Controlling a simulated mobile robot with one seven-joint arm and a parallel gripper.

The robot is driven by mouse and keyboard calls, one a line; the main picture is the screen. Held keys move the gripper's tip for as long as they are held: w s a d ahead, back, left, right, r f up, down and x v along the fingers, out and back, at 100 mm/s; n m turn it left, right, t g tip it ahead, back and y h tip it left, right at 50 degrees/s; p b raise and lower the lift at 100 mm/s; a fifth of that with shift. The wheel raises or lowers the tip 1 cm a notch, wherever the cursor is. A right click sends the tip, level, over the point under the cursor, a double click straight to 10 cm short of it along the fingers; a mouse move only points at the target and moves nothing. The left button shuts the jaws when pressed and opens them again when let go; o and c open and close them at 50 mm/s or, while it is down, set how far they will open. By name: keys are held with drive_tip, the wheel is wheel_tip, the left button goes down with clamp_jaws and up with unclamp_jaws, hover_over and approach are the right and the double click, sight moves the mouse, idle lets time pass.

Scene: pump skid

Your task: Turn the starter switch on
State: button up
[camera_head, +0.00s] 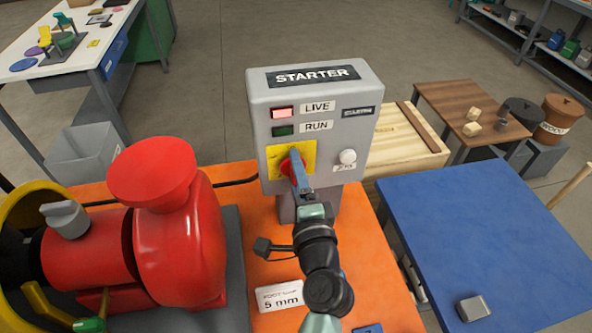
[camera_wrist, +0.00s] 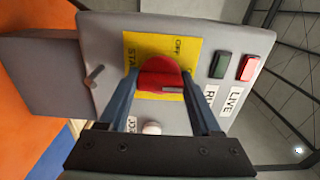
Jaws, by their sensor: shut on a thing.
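The grey starter box (camera_head: 262,109) stands on the orange skid, with a STARTER label on top. Its front has a lit red LIVE lamp (camera_head: 282,112) and a dark green RUN lamp (camera_head: 283,130). The red rotary switch (camera_wrist: 160,78) sits on a yellow plate (camera_head: 272,160); in the head view my gripper partly hides it. My gripper (camera_wrist: 163,88) has its two blue fingers on either side of the red knob and is shut on it. In the wrist view the knob's pale mark lies toward the right. A white JOG button (camera_head: 347,157) is right of the switch.
A red pump (camera_head: 165,220) stands close on the left. A blue table (camera_head: 480,230) with a small grey block (camera_head: 473,308) is on the right. A wooden crate (camera_head: 405,150) is behind the box.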

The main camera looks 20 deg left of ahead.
idle(0.3)
drive_tip(key=o, duration=1.4)
drive_tip(key=b+v, duration=0.3)
drive_tip(key=v, duration=1)
drive_tip(key=shift+d, duration=0.1)
drive_tip(key=shift+w+r, duration=0.1)
